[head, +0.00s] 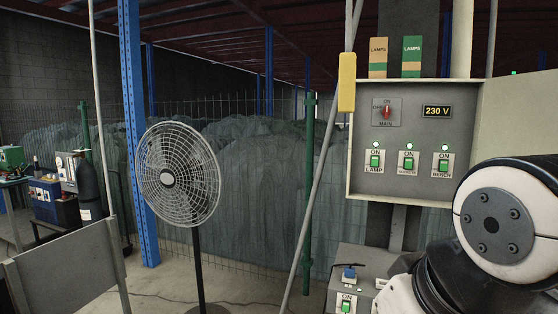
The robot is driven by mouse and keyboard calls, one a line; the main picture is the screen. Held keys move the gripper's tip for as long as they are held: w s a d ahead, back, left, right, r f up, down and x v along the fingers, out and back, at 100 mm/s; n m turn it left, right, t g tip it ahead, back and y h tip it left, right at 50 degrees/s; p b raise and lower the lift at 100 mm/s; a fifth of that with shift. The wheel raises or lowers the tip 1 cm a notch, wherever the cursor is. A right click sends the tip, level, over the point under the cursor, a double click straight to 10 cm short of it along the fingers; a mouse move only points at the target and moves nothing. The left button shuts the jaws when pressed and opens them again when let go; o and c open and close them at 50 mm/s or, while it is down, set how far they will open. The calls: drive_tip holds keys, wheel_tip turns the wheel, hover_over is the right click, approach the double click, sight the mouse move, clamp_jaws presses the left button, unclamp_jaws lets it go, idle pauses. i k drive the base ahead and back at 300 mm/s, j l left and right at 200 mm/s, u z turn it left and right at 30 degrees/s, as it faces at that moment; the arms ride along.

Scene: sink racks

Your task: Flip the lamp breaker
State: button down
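The lamp breaker (375,163) is the leftmost of three green switches in the open grey breaker panel (427,189). The socket breaker (408,163) is in the middle, and the bench breaker (443,165) is at the right; both have lit green lights above. A red main switch (387,112) and a display (437,111) reading 230 V are above them. My arm is at the lower right, overlapping the panel's lower right corner region. My gripper is not in view.
The panel door (521,115) stands open to the right. A leaning grey pole (322,165) passes left of the panel. Two boxes marked LAMPS (411,57) stand on top. A fan (178,175) stands left; a machine with a green switch (346,304) is below.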

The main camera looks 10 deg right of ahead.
sight(374, 159)
drive_tip(key=i+l+z, duration=0.15)
drive_tip(key=i+l, duration=0.25)
drive_tip(key=i+l+z, duration=0.2)
drive_tip(key=i, duration=0.25)
drive_tip(key=i+l+z, duration=0.15)
drive_tip(key=i+l, duration=0.2)
drive_tip(key=i+l+z, duration=0.2)
drive_tip(key=i, duration=0.4)
